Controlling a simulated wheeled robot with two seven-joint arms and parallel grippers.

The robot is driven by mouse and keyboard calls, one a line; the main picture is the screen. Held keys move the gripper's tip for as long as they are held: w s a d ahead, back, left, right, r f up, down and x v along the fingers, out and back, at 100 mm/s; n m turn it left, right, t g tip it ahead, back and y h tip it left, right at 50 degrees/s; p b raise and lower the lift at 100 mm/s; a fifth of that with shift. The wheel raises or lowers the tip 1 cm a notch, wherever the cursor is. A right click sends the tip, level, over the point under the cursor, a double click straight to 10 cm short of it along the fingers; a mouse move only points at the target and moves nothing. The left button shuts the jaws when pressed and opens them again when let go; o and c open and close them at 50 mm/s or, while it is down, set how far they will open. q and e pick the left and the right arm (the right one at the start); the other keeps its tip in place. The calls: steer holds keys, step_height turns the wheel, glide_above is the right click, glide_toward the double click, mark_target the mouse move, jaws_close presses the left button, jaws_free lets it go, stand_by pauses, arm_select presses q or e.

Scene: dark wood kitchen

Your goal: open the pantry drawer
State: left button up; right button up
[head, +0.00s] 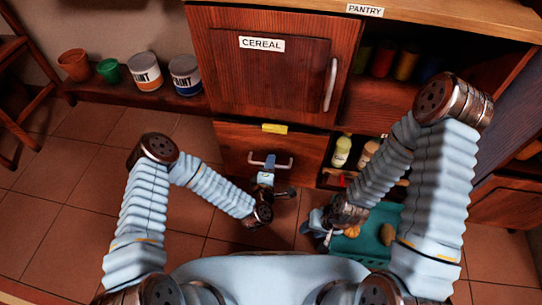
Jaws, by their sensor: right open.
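The pantry cabinet has a dark wood drawer (232,143) low down, below the door marked CEREAL (225,60). The drawer has a yellow label (275,128) at its top and a pale bar handle (288,165). It looks shut. My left gripper (269,163) is at the middle of the handle, overlapping it in the head view. I cannot tell whether its fingers are closed around the bar. My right gripper (318,228) is open, low and to the right, beside a teal bin (375,255). My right arm partly hides the bin.
Open shelves to the right hold jars (382,60) above and bottles (342,150) below. Paint cans (145,72) and pots (74,65) stand on a low ledge at left. A wooden chair (14,80) is at far left. The tiled floor (70,200) at left is clear.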

arm_select(q)
jaws_close()
steer(key=shift+s, duration=0.1)
arm_select(e)
steer(key=shift+s, duration=0.1)
stand_by(0.3)
